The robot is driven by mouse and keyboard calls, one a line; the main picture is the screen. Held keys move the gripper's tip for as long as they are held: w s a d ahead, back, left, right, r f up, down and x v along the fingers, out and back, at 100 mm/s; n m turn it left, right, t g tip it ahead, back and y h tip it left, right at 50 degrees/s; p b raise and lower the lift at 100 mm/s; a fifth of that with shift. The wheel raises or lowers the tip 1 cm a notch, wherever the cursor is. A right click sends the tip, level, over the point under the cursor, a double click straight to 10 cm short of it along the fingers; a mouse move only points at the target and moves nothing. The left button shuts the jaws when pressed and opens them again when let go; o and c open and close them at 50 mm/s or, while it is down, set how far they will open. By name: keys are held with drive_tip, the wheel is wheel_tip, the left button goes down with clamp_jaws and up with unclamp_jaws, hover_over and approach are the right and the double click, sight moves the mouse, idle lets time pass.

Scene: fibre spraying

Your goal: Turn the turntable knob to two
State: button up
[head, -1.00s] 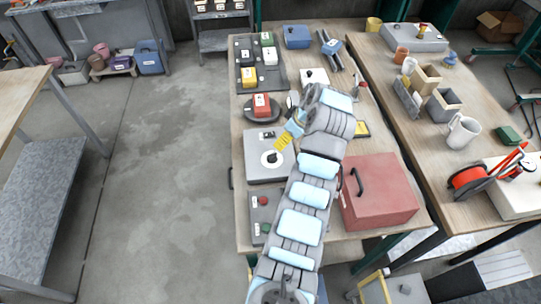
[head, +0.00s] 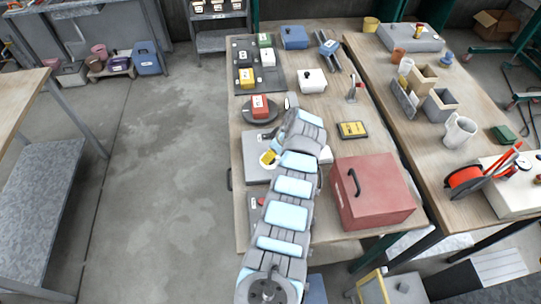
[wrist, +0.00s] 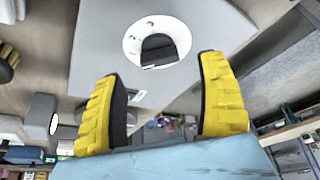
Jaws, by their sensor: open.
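The knob (wrist: 158,47) is a dark piece on a round white dial (wrist: 133,50) with small digits, set in a flat grey box (wrist: 95,45). I cannot tell which digit it points to. In the head view my wrist and arm cover much of the box (head: 252,172) and the knob. The turntable (head: 248,116) is a dark grey disc with a red block (head: 260,104) on it, behind the box. My gripper (wrist: 158,70) is open and empty, its yellow fingers spread. The knob shows between and beyond the fingertips, with no contact visible.
A red box (head: 375,200) with a dark handle stands right of my arm. A white box (head: 312,82) and a black-and-yellow pad (head: 353,130) lie further back. A dark tray (head: 270,78) with coloured blocks is at the back left. The floor to the left is clear.

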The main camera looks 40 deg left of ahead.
drive_tip(key=shift+b+x, duration=0.3)
drive_tip(key=shift+x, duration=1.45)
drive_tip(key=shift+f, duration=0.1)
drive_tip(key=c, duration=1.2)
